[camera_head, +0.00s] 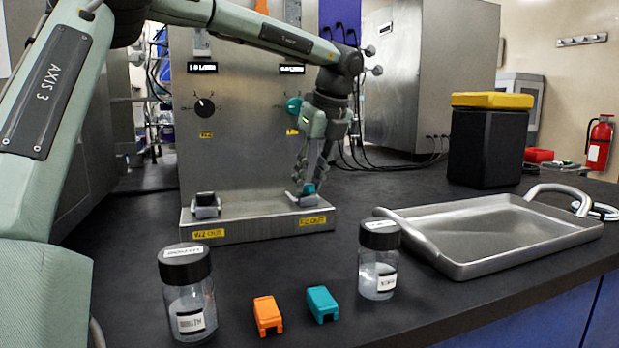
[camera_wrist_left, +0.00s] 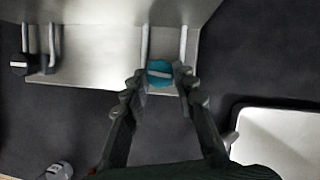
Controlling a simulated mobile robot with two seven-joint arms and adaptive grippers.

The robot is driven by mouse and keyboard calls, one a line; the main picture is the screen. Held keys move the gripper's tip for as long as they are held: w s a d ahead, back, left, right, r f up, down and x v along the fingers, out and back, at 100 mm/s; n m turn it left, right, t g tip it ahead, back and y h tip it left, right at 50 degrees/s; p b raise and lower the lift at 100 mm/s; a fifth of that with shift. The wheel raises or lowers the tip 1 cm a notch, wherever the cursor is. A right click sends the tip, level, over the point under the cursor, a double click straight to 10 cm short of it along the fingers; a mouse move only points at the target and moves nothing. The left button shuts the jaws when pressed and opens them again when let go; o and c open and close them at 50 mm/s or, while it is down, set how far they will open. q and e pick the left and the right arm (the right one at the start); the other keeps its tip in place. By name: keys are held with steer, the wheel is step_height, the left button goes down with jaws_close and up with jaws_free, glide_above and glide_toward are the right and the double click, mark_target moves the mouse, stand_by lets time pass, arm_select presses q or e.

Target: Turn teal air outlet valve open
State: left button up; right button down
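The teal air outlet valve (camera_head: 308,188) stands on the metal base at its right end. In the left wrist view its round teal cap (camera_wrist_left: 160,73) carries a pale bar lying roughly crosswise. My left gripper (camera_head: 305,180) points down over the valve, its fingers on either side of the cap. In the wrist view the fingertips (camera_wrist_left: 160,76) are spread about as wide as the cap, with a small gap seeming to show; contact is hard to judge. The fingers partly hide the valve in the head view. My right gripper is not in view.
A black valve (camera_head: 205,203) stands at the base's left end. The panel behind has a black dial (camera_head: 204,107) and a teal dial (camera_head: 294,105). Two jars (camera_head: 188,300) (camera_head: 378,275), orange (camera_head: 267,316) and teal (camera_head: 322,304) pieces, and a metal tray (camera_head: 470,268) are in front and right.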

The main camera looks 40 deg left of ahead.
arm_select(q)
steer(key=o, duration=0.4)
steer(key=v, duration=1.2)
steer(key=shift+s+a, duration=0.1)
